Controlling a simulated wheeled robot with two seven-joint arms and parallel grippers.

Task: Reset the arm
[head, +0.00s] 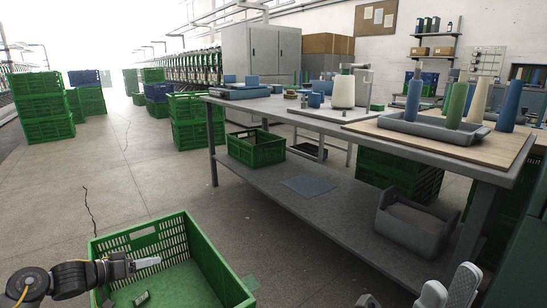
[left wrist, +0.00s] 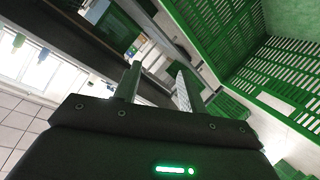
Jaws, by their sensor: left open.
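My left gripper (head: 136,264) reaches in from the left in the head view. It appears over the left part of a large green crate (head: 213,262), pointing right. In the left wrist view its two fingers (left wrist: 155,80) stand apart with nothing between them. The view beyond them is tilted and shows green slatted crate walls. At the bottom right of the head view, pale rounded parts of my right gripper (head: 449,288) show. Its jaws are cut off by the frame, so I cannot tell their state.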

